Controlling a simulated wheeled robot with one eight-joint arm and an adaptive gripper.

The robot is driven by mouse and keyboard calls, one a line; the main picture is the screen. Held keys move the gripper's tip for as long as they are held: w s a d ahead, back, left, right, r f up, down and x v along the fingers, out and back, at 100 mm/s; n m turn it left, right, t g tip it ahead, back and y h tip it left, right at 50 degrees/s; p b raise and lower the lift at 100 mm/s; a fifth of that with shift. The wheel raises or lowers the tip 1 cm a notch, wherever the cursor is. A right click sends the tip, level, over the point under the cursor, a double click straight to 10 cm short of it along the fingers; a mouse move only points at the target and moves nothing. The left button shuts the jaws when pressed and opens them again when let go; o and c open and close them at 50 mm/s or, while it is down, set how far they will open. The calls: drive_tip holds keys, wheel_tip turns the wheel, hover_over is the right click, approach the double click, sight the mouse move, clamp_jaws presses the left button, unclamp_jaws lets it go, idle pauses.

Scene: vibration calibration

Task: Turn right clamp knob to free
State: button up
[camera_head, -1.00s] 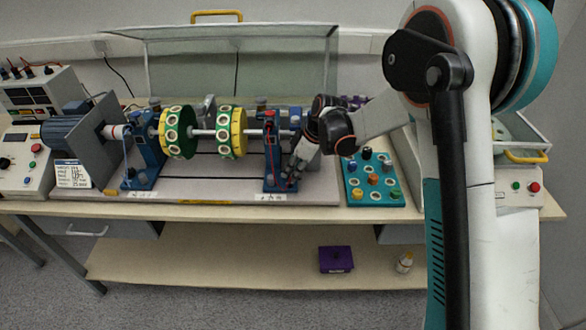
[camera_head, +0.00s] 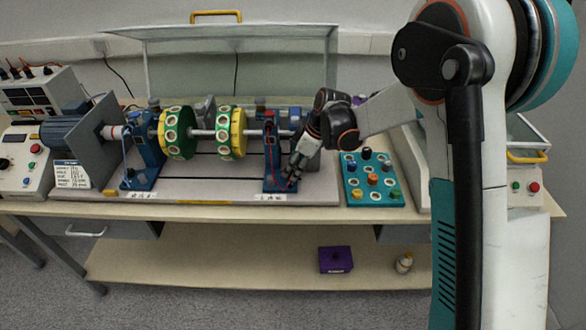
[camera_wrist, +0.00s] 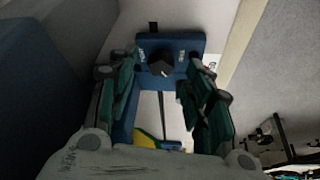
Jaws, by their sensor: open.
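The right clamp stand (camera_head: 273,160) is a blue upright with a red part, at the right end of the rotor shaft. My gripper (camera_head: 292,174) is at its right side, pointing down and left. In the wrist view, a dark clamp knob (camera_wrist: 160,66) sits on a blue block (camera_wrist: 186,44) with white markings on either side of the knob. My gripper (camera_wrist: 160,80) is open, with one finger on each side of the knob. Gaps show between the fingers and the knob; I cannot tell any contact. The head view hides the knob behind my gripper.
The shaft (camera_head: 201,132) carries two green and yellow discs. A motor (camera_head: 68,134) and left stand (camera_head: 147,150) are at left. A teal tray (camera_head: 360,190) with small coloured parts lies right of the rig. A clear cover (camera_head: 285,60) stands raised behind.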

drive_tip(key=v, duration=1)
drive_tip(key=shift+r, duration=0.1)
